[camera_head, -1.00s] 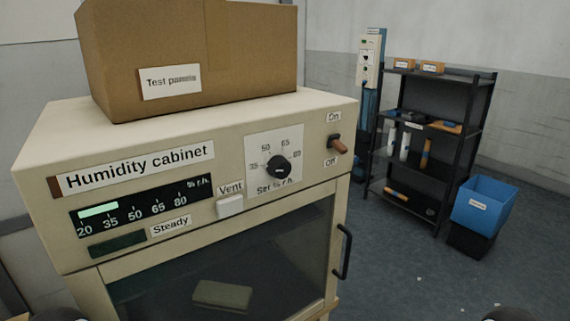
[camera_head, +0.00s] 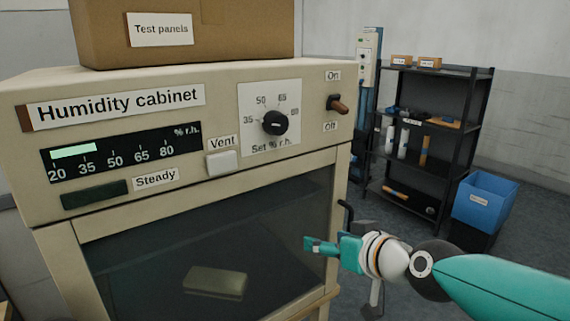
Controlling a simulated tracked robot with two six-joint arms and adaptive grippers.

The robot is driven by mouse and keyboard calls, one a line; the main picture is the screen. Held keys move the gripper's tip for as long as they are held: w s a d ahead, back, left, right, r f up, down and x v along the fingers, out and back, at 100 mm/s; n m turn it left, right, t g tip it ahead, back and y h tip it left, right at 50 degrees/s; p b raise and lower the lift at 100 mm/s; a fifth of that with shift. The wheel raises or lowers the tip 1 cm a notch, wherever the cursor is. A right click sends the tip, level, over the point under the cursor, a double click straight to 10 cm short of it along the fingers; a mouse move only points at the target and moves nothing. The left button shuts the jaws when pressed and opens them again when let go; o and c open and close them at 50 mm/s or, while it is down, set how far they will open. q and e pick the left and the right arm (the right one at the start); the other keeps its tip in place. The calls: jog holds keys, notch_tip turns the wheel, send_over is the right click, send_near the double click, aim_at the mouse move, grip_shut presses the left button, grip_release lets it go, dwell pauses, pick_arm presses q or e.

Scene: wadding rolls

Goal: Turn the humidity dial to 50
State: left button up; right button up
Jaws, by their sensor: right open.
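The humidity dial (camera_head: 275,122) is a black round knob on a white scale plate (camera_head: 252,100) marked 35, 50, 65 and 80, on the cabinet's upper front panel. A small pale mark shows on the knob, but I cannot tell which number it points to. The cabinet's display (camera_head: 122,153) has a pale green bar ending slightly past 35. My right gripper (camera_head: 320,246), teal-tipped, is open and empty in front of the cabinet's glass door, below and right of the dial, apart from it. My left gripper is out of view.
A vent button (camera_head: 222,162) sits left of the dial, and an On/Off lever (camera_head: 338,105) right of it. A cardboard box (camera_head: 240,30) stands on the cabinet (camera_head: 60,245). My right gripper overlaps the door handle area. A shelf (camera_head: 440,140) and blue bin (camera_head: 485,200) stand behind right.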

jog(key=s+r+n+t+y+b, duration=0.1)
jog(key=s+r+y, duration=0.15)
jog(key=r, duration=0.65)
jog(key=n+t+y+b, duration=0.1)
jog(key=n+t+y, duration=0.1)
jog(key=n, duration=0.1)
send_near(281, 123)
jog(key=shift+m, duration=0.3)
jog(key=p+x, duration=0.3)
jog(key=x, duration=0.6)
jog(key=shift+w+a, duration=0.2)
jog(key=shift+w, duration=0.15)
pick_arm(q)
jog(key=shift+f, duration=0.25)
